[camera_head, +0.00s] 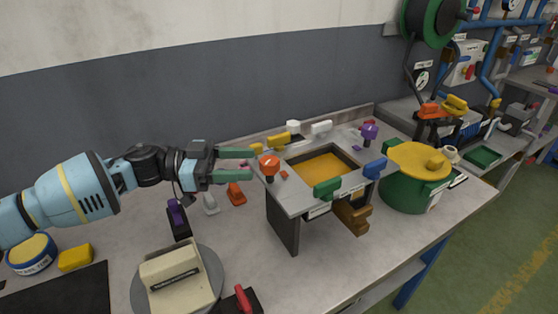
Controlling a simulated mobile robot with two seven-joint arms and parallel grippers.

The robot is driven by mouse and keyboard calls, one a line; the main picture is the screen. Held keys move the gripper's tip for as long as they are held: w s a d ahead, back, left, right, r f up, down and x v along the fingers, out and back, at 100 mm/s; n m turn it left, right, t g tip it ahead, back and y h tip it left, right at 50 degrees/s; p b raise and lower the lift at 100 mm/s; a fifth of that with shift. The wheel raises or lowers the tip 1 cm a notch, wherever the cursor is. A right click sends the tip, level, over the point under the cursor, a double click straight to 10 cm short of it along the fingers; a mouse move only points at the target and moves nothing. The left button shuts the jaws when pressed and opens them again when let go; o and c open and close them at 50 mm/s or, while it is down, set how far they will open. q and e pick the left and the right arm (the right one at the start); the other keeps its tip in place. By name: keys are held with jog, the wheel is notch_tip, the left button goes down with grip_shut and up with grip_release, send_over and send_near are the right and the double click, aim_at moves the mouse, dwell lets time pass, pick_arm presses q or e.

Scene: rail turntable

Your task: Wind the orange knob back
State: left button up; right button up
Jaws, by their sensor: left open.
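The orange knob (269,164) stands on the near left corner of a grey raised frame (301,201) with a yellow recessed panel (322,166). My left gripper (254,165) comes in from the left with its two green fingers spread. The fingertips are close to the orange knob, at its left side. I cannot tell whether they touch it. Nothing shows between the fingers further back. My right gripper is not in view.
A green pot with a yellow lid (421,160) stands right of the frame. A beige block on a grey round plate (178,279) is in front. Green (327,187) and blue (375,168) handles line the frame's near edge. A purple-topped part (177,216) stands below my left arm.

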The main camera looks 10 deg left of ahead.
aim_at(278, 160)
pick_arm(q)
jog(key=shift+s+d+r, duration=0.2)
jog(key=shift+d, duration=0.35)
jog(key=x, duration=0.5)
jog(key=shift+w+d+p, duration=0.25)
jog(key=shift+d+p, duration=0.1)
jog(key=shift+p, duration=0.05)
jog(key=shift+w+d+f, duration=0.15)
jog(key=shift+d, duration=0.3)
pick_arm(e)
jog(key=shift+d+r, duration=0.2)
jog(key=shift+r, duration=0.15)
pick_arm(q)
jog(key=c, duration=1)
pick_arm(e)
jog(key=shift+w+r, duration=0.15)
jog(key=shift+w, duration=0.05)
